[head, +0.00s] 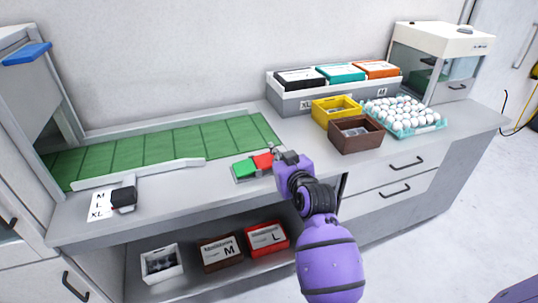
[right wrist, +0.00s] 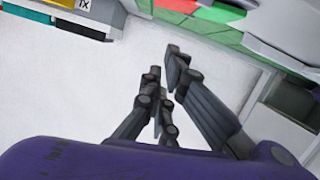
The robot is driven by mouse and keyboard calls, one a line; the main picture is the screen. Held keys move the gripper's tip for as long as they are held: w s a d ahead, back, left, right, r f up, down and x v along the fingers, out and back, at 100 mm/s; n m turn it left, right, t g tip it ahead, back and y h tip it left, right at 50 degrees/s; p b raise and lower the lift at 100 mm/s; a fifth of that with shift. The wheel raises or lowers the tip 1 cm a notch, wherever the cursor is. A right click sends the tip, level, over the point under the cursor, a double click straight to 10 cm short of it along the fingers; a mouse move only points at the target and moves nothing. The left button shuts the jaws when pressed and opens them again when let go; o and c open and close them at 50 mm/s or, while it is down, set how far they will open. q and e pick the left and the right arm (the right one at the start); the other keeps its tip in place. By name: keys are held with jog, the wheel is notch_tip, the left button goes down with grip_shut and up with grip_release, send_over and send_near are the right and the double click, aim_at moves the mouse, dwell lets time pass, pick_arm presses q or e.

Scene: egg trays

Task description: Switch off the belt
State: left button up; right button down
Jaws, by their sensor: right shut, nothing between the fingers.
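The green belt (head: 160,150) lies flat in the counter at the left, with a green strip also at the top right of the right wrist view (right wrist: 285,40). A grey switch box at its right end carries a green button (head: 244,168) and a red button (head: 264,160). Both show at the top of the right wrist view, red (right wrist: 178,5) and green (right wrist: 215,10). My right gripper (head: 278,151) is shut and empty, close to the red button's right side in the head view. Whether it touches the button cannot be told. My left gripper is out of view.
A brown box (head: 356,136), a yellow box (head: 337,103) and a blue egg tray (head: 418,129) stand right of my gripper. A grey bin (head: 300,102) with labelled cartons is behind. A black device (head: 123,198) sits front left. Counter between is clear.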

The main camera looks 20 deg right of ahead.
send_over(269, 165)
jog(key=f, duration=0.2)
jog(key=shift+w+a+f, duration=0.2)
jog(key=shift+a+f, duration=0.1)
jog(key=f, duration=0.2)
jog(key=shift+s+d+f+b, duration=0.15)
jog(key=shift+d+f+b, duration=0.05)
jog(key=shift+f+b, duration=0.15)
jog(key=shift+d+f, duration=0.1)
jog(key=shift+f, duration=0.35)
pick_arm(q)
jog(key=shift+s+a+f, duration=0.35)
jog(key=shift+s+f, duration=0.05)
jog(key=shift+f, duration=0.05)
